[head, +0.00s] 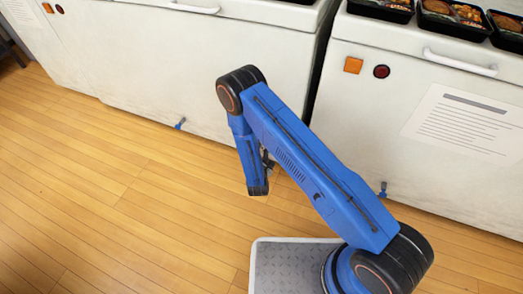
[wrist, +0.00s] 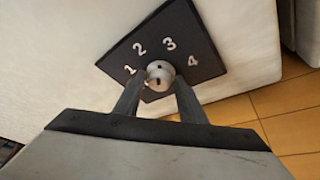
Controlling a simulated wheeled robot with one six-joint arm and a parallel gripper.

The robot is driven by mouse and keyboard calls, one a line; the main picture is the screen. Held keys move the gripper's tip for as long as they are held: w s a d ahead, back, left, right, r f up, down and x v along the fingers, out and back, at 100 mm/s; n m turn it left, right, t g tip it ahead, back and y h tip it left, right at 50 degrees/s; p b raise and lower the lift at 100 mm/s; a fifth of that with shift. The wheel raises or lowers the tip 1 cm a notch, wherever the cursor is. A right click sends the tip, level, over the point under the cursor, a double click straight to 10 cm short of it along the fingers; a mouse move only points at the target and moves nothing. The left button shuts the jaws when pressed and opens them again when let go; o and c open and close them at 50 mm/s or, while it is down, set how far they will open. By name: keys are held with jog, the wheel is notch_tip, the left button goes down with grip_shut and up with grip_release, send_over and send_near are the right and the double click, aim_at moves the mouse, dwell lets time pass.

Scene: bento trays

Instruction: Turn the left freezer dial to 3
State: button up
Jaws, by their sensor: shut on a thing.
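In the wrist view a silver dial knob (wrist: 161,71) sits on a black plate (wrist: 195,42) marked 1, 2, 3 and 4 in white. The plate is on a white freezer wall and looks tilted in the picture. My gripper (wrist: 160,82) is shut on the knob, with one finger on each side. Small dark marks show on the knob, but I cannot tell which number it points to. In the head view my arm hides the dial and my gripper. The left freezer (head: 150,60) and right freezer (head: 360,120) stand side by side.
A dark gap separates the two freezers. Black food trays (head: 450,17) sit on top of the right freezer. It has an orange square (head: 353,65), a dark red round part (head: 381,72), and a printed sheet (head: 465,122). Wooden floor (head: 110,190) is clear at the left.

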jog(key=shift+f+m+t, duration=0.1)
jog(key=shift+m+t, duration=0.3)
jog(key=shift+m, duration=0.5)
jog(key=o, duration=0.8)
jog(key=shift+s, duration=0.1)
jog(key=s+r, duration=0.2)
jog(key=s, duration=1.5)
jog(key=shift+d+r, duration=0.2)
jog(key=shift+r, duration=0.2)
